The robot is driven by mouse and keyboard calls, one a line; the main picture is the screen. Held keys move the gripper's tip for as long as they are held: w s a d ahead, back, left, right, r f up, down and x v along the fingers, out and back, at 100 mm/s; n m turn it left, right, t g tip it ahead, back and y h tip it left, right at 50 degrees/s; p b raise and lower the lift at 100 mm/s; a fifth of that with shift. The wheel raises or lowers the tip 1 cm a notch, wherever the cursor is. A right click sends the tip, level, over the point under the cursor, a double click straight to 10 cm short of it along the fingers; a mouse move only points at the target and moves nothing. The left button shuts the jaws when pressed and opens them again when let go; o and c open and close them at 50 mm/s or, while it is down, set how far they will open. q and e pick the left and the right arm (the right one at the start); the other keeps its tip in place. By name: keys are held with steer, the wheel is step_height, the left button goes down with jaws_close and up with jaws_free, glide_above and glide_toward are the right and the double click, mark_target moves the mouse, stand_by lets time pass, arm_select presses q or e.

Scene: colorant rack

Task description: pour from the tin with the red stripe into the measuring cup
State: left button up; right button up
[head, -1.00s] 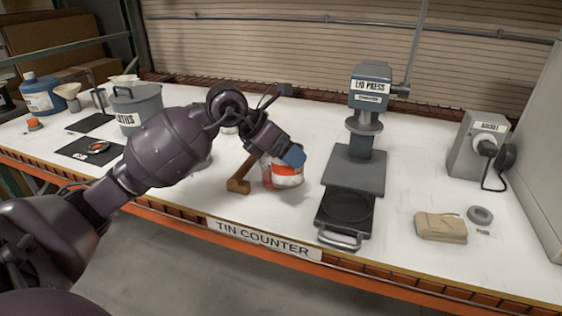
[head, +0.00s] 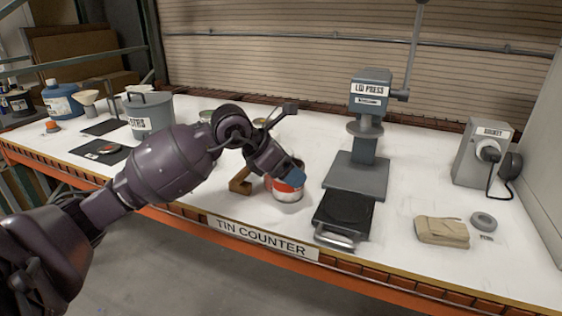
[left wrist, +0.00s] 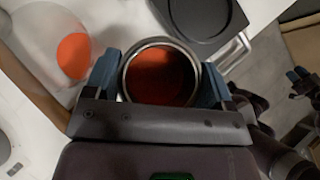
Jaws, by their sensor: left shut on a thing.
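The tin with the red stripe (head: 288,194) is held low over the front of the counter, left of the lid press, and looks about upright. My left gripper (head: 282,178) is shut on it. In the left wrist view the open tin (left wrist: 160,74) sits between the blue fingers, with dark orange-red inside. Left of it in that view is a pale, see-through vessel (left wrist: 38,38), probably the measuring cup, with a bright orange patch in it. My left arm hides most of that area in the head view.
A brown angled piece (head: 241,183) is just left of the tin. The lid press (head: 358,178) stands to its right, with a dark plate (head: 343,213) in front. A tan folded cloth (head: 441,231) lies further right. A grey pot (head: 150,117) stands at the left.

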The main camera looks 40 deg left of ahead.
arm_select(q)
step_height(320, 180, up, 5)
steer(key=shift+p, duration=1.05)
arm_select(e)
steer(key=r, duration=0.1)
steer(key=w+r, duration=0.1)
steer(key=r, duration=0.1)
steer(key=shift+w+r+t, duration=0.15)
steer(key=shift+t, duration=0.15)
